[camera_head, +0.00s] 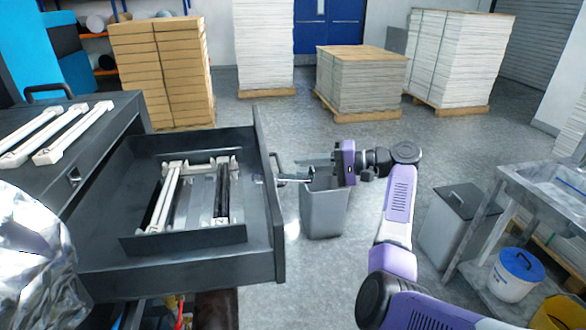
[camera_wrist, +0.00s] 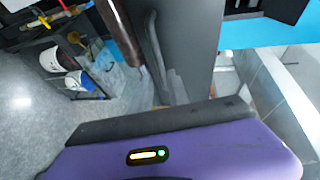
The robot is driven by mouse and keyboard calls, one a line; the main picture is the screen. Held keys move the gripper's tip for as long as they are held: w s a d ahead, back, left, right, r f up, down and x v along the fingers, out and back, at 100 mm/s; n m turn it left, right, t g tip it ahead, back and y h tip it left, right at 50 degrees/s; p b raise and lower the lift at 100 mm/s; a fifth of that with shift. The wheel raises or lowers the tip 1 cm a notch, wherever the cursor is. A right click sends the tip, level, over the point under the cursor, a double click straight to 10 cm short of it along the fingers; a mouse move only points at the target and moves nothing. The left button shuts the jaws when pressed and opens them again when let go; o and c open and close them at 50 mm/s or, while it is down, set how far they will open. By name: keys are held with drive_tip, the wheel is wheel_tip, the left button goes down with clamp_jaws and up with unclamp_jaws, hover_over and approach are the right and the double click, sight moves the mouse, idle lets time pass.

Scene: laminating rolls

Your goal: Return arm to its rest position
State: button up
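My gripper (camera_head: 312,170) has a purple body and thin grey fingers pointing left, in the head view. It is just right of the handle (camera_head: 275,165) of an open dark drawer (camera_head: 265,215). I cannot tell whether the fingers touch the handle or how far apart they are. Nothing is seen held. My arm bends back from there to the lower right. In the wrist view, the purple housing fills the bottom and the fingertips are hidden. A grey panel with a long curved bar (camera_wrist: 154,45) stands beyond it.
A dark organiser (camera_head: 185,240) with white-ended bars is in the drawer. More white bars (camera_head: 60,135) lie on the cabinet top. A grey bin (camera_head: 324,208) stands below my gripper. A metal sink bench (camera_head: 550,185), lidded bin (camera_head: 455,215) and blue-lidded bucket (camera_head: 516,272) are at right.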

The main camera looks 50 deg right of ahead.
drive_tip(key=shift+s+d, duration=0.1)
drive_tip(key=shift+s, duration=0.2)
idle(0.4)
